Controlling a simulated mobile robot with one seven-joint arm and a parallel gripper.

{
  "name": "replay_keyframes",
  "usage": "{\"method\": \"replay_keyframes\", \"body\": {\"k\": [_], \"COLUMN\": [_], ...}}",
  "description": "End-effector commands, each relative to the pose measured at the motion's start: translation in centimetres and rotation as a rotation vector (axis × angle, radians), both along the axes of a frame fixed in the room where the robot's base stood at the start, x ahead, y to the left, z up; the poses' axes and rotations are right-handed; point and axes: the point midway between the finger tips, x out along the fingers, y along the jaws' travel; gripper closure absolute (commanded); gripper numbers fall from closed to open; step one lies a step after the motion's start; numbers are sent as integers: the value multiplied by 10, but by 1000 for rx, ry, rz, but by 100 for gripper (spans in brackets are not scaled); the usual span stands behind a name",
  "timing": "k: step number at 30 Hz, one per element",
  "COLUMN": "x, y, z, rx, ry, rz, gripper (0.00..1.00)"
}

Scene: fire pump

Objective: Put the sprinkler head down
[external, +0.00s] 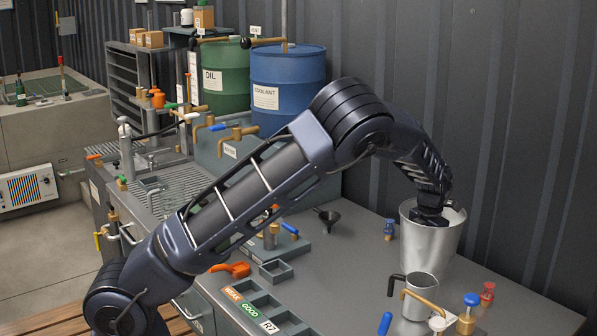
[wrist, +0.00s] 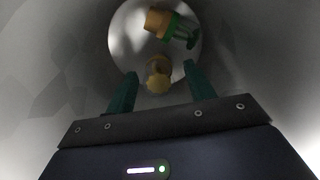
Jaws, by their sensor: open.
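My gripper (wrist: 154,92) is open and reaches down into the tall metal bucket (external: 421,245) at the right of the bench. In the external view its fingers are hidden by the bucket. In the wrist view a small brass piece (wrist: 158,74) lies between and just beyond the fingertips, apart from them as far as I can tell. A brass and green piece (wrist: 172,25) lies tilted at the bucket's bottom (wrist: 126,44). Either may be a sprinkler head; the dim view leaves this unclear.
A small blue-topped fitting (external: 389,229) stands left of the bucket and a red one (external: 487,292) to its front right. A metal mug (external: 419,296) and a brass valve with a blue knob (external: 467,313) stand in front. The bucket's wall surrounds my gripper closely.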

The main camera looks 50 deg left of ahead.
Motion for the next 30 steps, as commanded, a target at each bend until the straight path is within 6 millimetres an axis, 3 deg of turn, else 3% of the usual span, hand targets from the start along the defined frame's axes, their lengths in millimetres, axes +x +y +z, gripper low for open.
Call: {"method": "replay_keyframes", "body": {"k": [5, 18, 30], "x": [0, 1, -8], "y": [0, 0, 9], "z": [17, 97, 131], "rx": [0, 0, -19], "ry": [-2, -2, -2], "rz": [-1, -1, -48], "gripper": [46, 46, 46]}}
